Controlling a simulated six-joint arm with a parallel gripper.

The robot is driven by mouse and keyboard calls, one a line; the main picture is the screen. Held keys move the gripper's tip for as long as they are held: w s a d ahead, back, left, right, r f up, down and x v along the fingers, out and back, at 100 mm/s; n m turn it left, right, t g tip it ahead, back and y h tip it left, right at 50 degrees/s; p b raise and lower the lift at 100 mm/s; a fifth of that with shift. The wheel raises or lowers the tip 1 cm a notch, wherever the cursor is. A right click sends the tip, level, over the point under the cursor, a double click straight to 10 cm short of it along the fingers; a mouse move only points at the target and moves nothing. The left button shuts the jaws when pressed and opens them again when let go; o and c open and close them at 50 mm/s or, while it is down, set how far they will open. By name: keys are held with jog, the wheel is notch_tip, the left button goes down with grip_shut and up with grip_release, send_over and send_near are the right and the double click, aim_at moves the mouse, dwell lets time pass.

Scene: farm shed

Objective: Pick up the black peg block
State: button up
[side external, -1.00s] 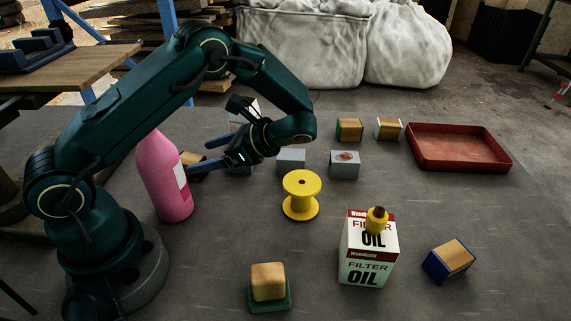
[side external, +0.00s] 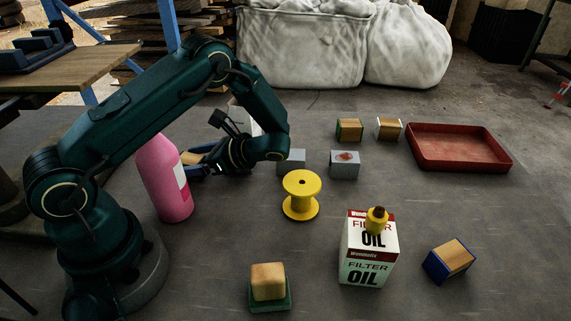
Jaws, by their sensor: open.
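The black peg block (side external: 191,158) lies on the dark table just behind the pink bottle; its tan wooden face shows, and my gripper hides much of the rest. My gripper (side external: 197,163) is open and low, its blue fingers pointing left. The fingertips are at the block and overlap it in this view. I cannot tell whether they touch it or lie on both sides of it.
A pink bottle (side external: 163,180) stands close in front of my gripper. Grey blocks (side external: 344,165), a yellow spool (side external: 301,196) and an oil filter box (side external: 368,250) stand to the right. Wooden blocks (side external: 449,261) are scattered about. A red tray (side external: 459,148) lies at the far right.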

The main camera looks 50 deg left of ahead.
grip_shut()
